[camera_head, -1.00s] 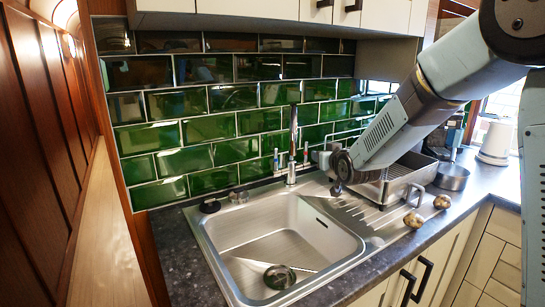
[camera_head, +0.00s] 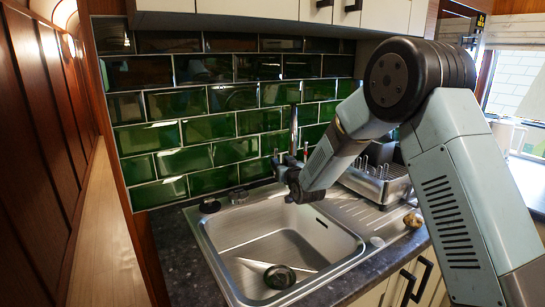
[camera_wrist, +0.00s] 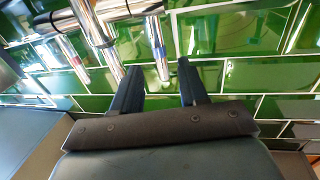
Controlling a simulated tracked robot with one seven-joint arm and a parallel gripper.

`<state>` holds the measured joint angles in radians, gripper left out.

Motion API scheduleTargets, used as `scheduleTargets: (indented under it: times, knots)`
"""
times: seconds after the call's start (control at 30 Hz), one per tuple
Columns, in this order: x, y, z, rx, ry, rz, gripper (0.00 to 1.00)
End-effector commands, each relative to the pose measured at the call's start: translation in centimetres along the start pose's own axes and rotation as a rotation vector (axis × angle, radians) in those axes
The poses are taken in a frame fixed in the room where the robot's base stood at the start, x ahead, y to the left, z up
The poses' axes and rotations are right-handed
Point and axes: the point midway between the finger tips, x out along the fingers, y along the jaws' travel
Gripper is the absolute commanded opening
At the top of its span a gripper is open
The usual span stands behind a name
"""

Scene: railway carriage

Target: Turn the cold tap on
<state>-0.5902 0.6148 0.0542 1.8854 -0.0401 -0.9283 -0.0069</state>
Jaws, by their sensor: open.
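The chrome tap (camera_head: 293,125) stands behind the sink, with a tall spout and a lever on each side. The blue-marked cold lever (camera_wrist: 157,45) shows in the wrist view with its end between my two fingertips in the picture; I cannot tell whether they touch it. My gripper (camera_wrist: 160,70) is open and holds nothing. In the head view, my gripper (camera_head: 284,168) is close in front of the tap's base and partly hides it. The red-marked hot lever (camera_wrist: 74,56) is outside my fingers, to their left in the wrist view.
The steel sink (camera_head: 215,238) has a dark drain and no visible water. A dish rack (camera_head: 385,185) and a potato (camera_head: 413,220) are on the right, partly behind my arm. Green tiles (camera_head: 235,150) rise close behind the tap. A wooden wall panel is at left.

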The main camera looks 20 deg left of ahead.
Motion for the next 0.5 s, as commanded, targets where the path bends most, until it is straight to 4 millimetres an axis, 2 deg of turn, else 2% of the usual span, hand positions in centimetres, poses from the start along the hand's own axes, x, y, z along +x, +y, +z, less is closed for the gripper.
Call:
scheduleTargets:
  times: [0.1,0.3,0.5]
  knots:
    - [2.2,0.0,0.0,0.0,0.001,0.0,0.43]
    - [5.3,-0.1,0.0,0.0,0.001,-0.001,0.43]
    - [7.1,-0.1,0.0,0.0,0.001,-0.001,0.43]
